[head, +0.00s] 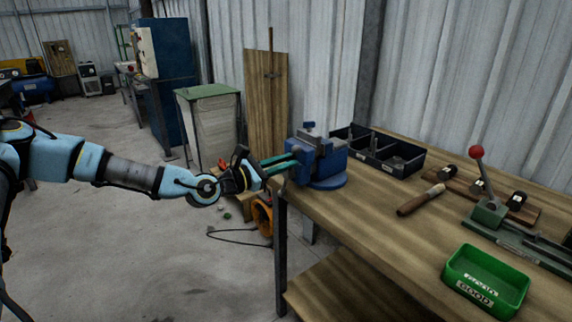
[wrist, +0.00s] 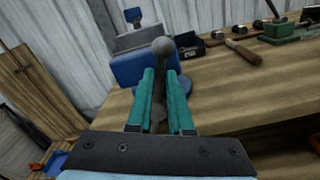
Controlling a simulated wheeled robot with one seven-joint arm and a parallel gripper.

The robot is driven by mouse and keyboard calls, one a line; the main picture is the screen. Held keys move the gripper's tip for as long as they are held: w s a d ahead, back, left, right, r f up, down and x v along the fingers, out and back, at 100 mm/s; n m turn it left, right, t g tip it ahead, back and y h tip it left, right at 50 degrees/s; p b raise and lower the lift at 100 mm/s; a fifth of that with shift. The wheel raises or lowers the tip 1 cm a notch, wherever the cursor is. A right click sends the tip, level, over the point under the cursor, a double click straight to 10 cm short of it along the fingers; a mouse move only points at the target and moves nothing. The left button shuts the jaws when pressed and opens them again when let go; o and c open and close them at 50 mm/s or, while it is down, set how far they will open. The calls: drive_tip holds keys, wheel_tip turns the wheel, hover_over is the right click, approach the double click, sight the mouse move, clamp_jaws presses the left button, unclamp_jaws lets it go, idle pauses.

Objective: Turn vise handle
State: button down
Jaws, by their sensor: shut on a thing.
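The blue vise (head: 322,160) stands on the left end of the wooden workbench (head: 400,225). In the wrist view the vise (wrist: 147,65) is straight ahead, behind the fingers. The vise handle (wrist: 163,48) shows there as a grey bar with a round ball end, rising between the teal fingers. My gripper (head: 292,160) reaches the front of the vise from the left. In the wrist view my gripper (wrist: 162,85) is shut on the handle, with a finger on each side of it.
A black divided bin (head: 375,148) stands behind the vise. A wooden-handled tool (head: 420,200), a green lever press (head: 490,208) and a green tray (head: 486,280) lie to the right. A board (head: 266,105) leans on the wall. The bench front is clear.

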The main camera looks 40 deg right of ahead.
idle(0.4)
drive_tip(key=c, duration=0.8)
unclamp_jaws()
drive_tip(key=shift+w+a+b, duration=0.15)
drive_tip(key=shift+a+b, duration=0.35)
drive_tip(key=shift+a, duration=2.2)
drive_tip(key=shift+w+a+b, duration=0.15)
drive_tip(key=shift+a+b, duration=0.35)
drive_tip(key=shift+a, duration=2.15)
